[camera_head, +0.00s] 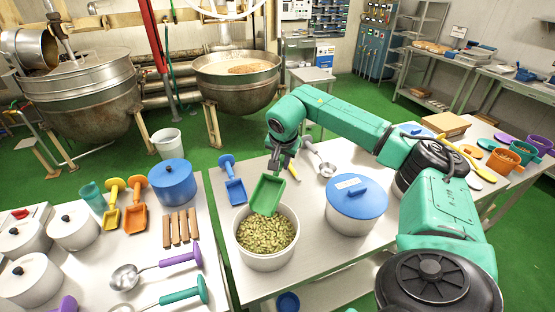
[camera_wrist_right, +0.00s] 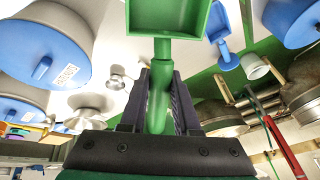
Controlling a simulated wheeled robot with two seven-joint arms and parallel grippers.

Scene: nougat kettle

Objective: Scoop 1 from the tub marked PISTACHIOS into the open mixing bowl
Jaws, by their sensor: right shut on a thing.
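My right gripper (camera_head: 281,160) is shut on the handle of a green scoop (camera_head: 268,193). In the right wrist view the handle (camera_wrist_right: 159,100) stands between the fingers (camera_wrist_right: 160,82), and the visible part of the pan (camera_wrist_right: 167,15) looks empty. The scoop is tilted down over the far side of an open white tub (camera_head: 268,261) of green pistachios (camera_head: 265,235). I cannot tell if its lip touches the nuts. No PISTACHIOS mark is readable. An open metal kettle (camera_head: 236,92) with tan contents stands behind the table; I cannot tell if it is the mixing bowl. My left gripper is out of view.
A blue-lidded tub (camera_head: 356,222) stands right of the open tub. A blue scoop (camera_head: 235,188) lies behind left, and a metal scoop (camera_head: 322,162) behind right. The left table holds a blue pot (camera_head: 172,186), lidded white pots and several scoops. A larger kettle (camera_head: 85,100) stands at the back left.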

